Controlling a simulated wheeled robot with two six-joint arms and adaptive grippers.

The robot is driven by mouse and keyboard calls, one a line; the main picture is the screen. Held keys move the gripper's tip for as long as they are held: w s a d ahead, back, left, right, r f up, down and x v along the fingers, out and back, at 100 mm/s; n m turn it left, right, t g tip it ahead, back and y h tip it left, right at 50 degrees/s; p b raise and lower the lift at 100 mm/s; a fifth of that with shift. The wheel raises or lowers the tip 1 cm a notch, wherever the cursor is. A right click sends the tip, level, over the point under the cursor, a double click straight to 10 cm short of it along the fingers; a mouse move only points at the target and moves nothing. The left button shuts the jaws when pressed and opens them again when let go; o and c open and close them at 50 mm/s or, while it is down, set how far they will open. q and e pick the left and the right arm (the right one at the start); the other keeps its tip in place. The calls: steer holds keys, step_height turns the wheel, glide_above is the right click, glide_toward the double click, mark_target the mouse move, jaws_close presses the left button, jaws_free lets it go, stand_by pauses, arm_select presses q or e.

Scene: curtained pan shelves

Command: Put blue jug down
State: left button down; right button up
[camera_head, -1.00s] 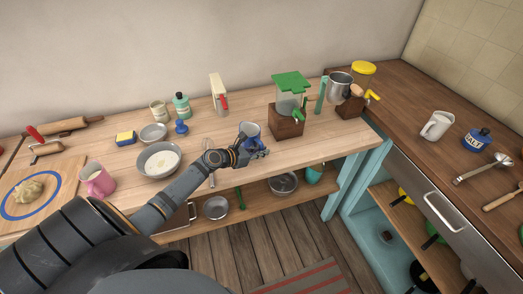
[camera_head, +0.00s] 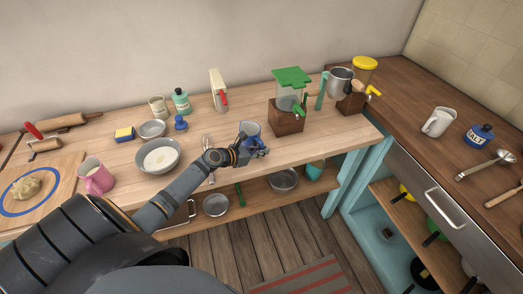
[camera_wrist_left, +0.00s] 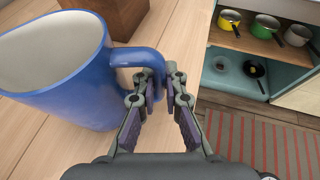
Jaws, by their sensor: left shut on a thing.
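The blue jug (camera_head: 252,130) is at the front part of the wooden counter (camera_head: 330,142), mostly behind my gripper in the head view. In the left wrist view the blue jug (camera_wrist_left: 75,85) fills the left side, with its pale inside showing and its handle toward me. My left gripper (camera_wrist_left: 158,84) is shut on the handle; it also shows in the head view (camera_head: 256,150). The jug looks upright, on or just above the counter; I cannot tell whether its base touches. My right gripper is not in view.
A green-lidded blender with a wooden base (camera_head: 287,120) stands right of the jug. A bowl of white contents (camera_head: 158,157) and a pink mug (camera_head: 97,179) are to the left. A whisk (camera_head: 209,160) lies close to my gripper. The counter behind the jug is clear.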

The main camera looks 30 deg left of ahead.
arm_select(q)
steer(key=shift+f, duration=0.2)
stand_by(0.3)
steer(key=c, duration=1.4)
jaws_free()
steer(key=shift+o, duration=0.2)
steer(key=shift+c, duration=0.3)
steer(key=c, duration=0.3)
steer(key=shift+c, duration=0.2)
steer(key=shift+p+v, duration=0.85)
steer(key=shift+v, duration=1.2)
